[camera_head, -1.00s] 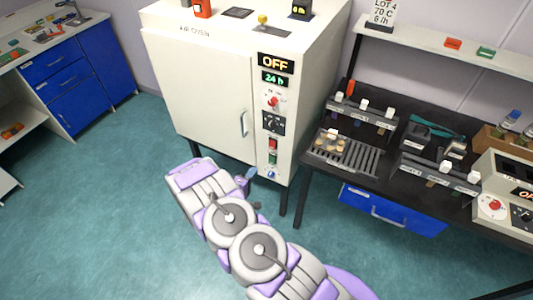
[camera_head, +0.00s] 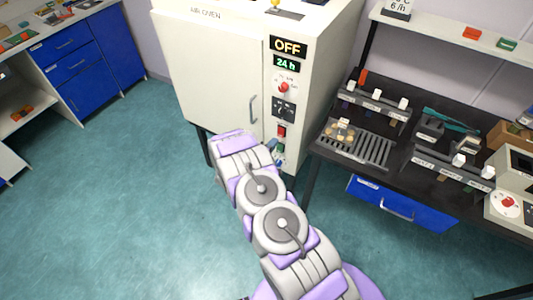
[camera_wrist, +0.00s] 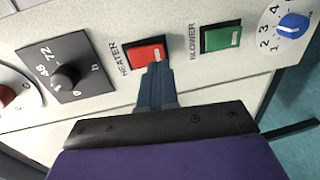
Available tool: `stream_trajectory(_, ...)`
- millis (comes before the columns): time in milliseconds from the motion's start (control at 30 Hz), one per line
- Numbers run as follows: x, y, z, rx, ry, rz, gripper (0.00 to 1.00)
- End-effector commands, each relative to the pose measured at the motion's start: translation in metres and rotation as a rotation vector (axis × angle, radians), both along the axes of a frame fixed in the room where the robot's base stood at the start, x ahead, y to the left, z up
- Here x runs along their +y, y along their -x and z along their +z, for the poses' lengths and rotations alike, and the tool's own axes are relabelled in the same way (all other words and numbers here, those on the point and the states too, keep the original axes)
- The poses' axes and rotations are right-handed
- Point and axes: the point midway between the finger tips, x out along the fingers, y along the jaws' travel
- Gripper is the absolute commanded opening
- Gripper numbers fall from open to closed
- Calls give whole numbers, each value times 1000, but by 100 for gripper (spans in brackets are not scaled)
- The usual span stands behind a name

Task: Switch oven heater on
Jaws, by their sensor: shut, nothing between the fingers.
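The white air oven (camera_head: 215,70) stands ahead, its display (camera_head: 288,47) reading OFF and a second one (camera_head: 287,64) reading 24 h. The red HEATER switch (camera_wrist: 150,52) is on its front panel in the wrist view, and it also shows small in the head view (camera_head: 282,131). My gripper (camera_wrist: 156,72) is shut and empty, its blue fingertips at the lower edge of the red switch. I cannot tell whether they touch it.
The green BLOWER switch (camera_wrist: 222,38) is right of the heater switch, with a blue numbered dial (camera_wrist: 292,25) beyond it. A black timer knob (camera_wrist: 66,76) is to the left. The oven door handle (camera_head: 253,110) and a black bench (camera_head: 370,165) are close to my arm.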

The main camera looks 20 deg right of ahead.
Motion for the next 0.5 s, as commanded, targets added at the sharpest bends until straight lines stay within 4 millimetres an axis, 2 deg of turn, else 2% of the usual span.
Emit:
stream_trajectory(200, -19, -14, -6, 3, -3, 0, 0)
stream_trajectory(500, -23, -18, -5, 3, -1, 2, 0)
